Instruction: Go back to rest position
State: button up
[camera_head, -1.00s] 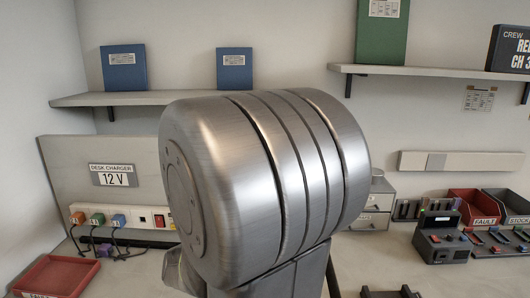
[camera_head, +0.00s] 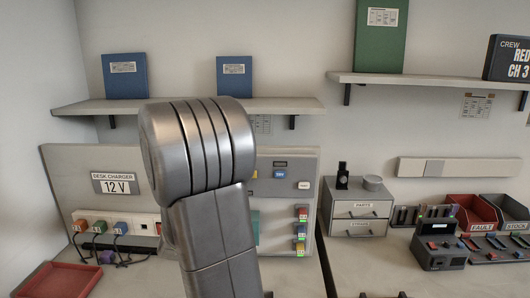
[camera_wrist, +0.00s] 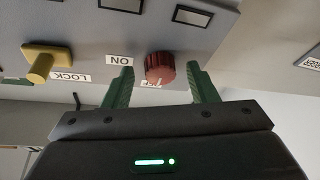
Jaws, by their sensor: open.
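My gripper (camera_wrist: 162,88) shows in the wrist view with its two green fingers spread apart and nothing held between them. A dark red knob (camera_wrist: 160,67) on a grey panel (camera_wrist: 200,35) appears between and beyond the fingertips; I cannot tell how far off it is. Labels by the knob read ON and another word partly hidden. A yellow handle (camera_wrist: 42,62) marked LOCK sits to the left on the panel. In the head view my metal arm link covers part of the panel (camera_head: 290,165), and the gripper is hidden.
A desk charger (camera_head: 115,225) with plugged cables and a red tray (camera_head: 58,280) are at the left. A drawer unit (camera_head: 358,212), a dark radio device (camera_head: 440,248) and a red FAULT bin (camera_head: 474,212) stand to the right. Shelves (camera_head: 190,106) hang above.

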jog(key=m+h+p, duration=0.2)
jog(key=m+p, duration=0.2)
jog(key=m, duration=0.1)
jog(key=m+h+p, duration=0.3)
jog(key=m+p, duration=0.1)
jog(key=m, duration=0.2)
jog(key=a+m+h+p, duration=0.1)
jog(key=m+h+p, duration=0.1)
jog(key=m, duration=0.3)
jog(key=shift+r+m+h+p, duration=0.15)
jog(key=shift+m+h+p, duration=0.2)
jog(key=shift+p, duration=0.55)
jog(key=shift+g, duration=0.3)
